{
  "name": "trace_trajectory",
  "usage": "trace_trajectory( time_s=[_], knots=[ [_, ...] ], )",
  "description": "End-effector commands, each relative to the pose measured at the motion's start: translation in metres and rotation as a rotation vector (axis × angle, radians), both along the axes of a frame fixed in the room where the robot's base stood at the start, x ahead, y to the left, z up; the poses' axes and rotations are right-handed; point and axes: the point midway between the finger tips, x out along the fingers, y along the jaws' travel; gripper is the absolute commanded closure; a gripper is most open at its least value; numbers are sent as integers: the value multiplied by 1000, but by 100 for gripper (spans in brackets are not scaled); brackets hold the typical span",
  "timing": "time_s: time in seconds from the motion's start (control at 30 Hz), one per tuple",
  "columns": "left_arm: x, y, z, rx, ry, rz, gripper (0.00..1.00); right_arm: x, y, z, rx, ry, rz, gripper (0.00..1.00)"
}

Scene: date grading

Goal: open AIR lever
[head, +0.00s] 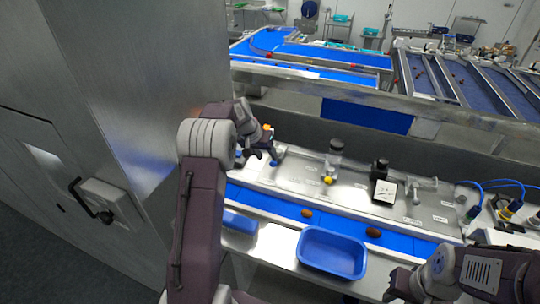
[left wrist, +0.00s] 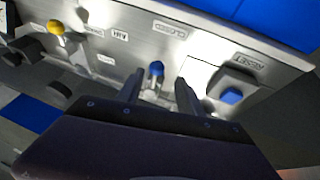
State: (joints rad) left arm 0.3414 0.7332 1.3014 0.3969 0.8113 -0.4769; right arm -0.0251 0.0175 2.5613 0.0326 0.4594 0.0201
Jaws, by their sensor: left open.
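A small lever with a blue knob (left wrist: 157,68) stands on the metal control panel (left wrist: 195,42) in the left wrist view. My left gripper (left wrist: 160,92) is open, its two fingers on either side of the lever's lower part, with the blue knob just beyond the fingertips; I cannot tell whether they touch. The small labels are too blurred to read surely, so I cannot confirm AIR. In the head view my left gripper (head: 262,155) is over the panel's left end. My right arm shows at the lower right, its jaws not clear.
A blue button (left wrist: 232,96) is right of the lever, and a yellow knob (left wrist: 56,27) is at the far left. A blue tray (head: 332,252) stands at the front of the blue belt (head: 280,205). A metal cabinet (head: 140,90) is close left.

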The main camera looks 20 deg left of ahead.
Motion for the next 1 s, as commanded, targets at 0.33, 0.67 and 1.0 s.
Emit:
trace_trajectory(
  time_s=[0.33, 0.67, 1.0],
  knots=[
    [15, -6, -33, 0, 1, -1, 56, 0, 0, 20, 0, 0, 0, 64],
    [15, -6, -33, 1, 0, -1, 98, 0, 0, 19, 0, 0, 0, 64],
    [16, -6, -33, 1, -3, 0, 100, 0, 0, 19, 0, 0, 0, 64]
  ],
)
